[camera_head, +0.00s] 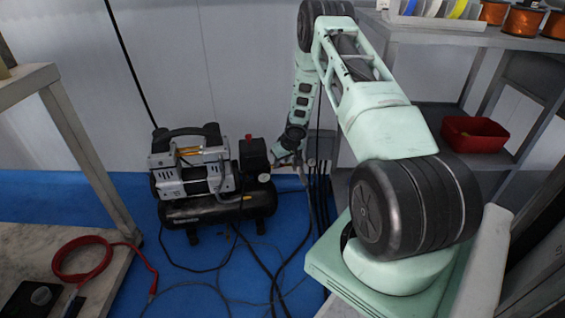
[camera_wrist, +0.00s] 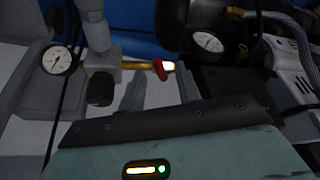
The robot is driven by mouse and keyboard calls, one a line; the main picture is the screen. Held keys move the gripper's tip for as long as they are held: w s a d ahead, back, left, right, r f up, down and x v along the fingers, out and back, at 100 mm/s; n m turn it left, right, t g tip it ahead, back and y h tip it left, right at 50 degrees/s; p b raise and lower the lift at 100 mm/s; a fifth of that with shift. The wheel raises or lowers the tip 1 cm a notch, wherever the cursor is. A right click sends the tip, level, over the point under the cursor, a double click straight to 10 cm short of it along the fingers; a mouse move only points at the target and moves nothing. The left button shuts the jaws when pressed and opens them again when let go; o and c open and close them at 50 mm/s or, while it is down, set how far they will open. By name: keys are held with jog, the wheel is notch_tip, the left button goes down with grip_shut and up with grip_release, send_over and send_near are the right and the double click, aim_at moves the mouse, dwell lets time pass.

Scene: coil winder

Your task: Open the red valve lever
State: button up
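The red valve lever (camera_wrist: 163,70) is small and sits on a brass fitting (camera_wrist: 140,66) joined to a grey pipe block, in the upper middle of the wrist view. I cannot make out the lever in the head view, where my arm's end is in front of that area. My gripper (camera_wrist: 158,82) shows as two dim grey fingers, spread apart, reaching up behind the dark edge of my wrist. The lever appears between or just beyond the fingertips; contact cannot be told. In the head view my gripper (camera_head: 282,158) is low, right of the compressor, and its fingers are indistinct.
A compressor (camera_head: 200,175) stands on the blue floor (camera_head: 120,185), close left of my gripper. Pressure gauges (camera_wrist: 56,60) flank the valve. Cables and hoses (camera_head: 262,262) run over the floor. A shelf with a red bin (camera_head: 474,143) is at right; a bench (camera_head: 85,145) at left.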

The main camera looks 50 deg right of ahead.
grip_shut()
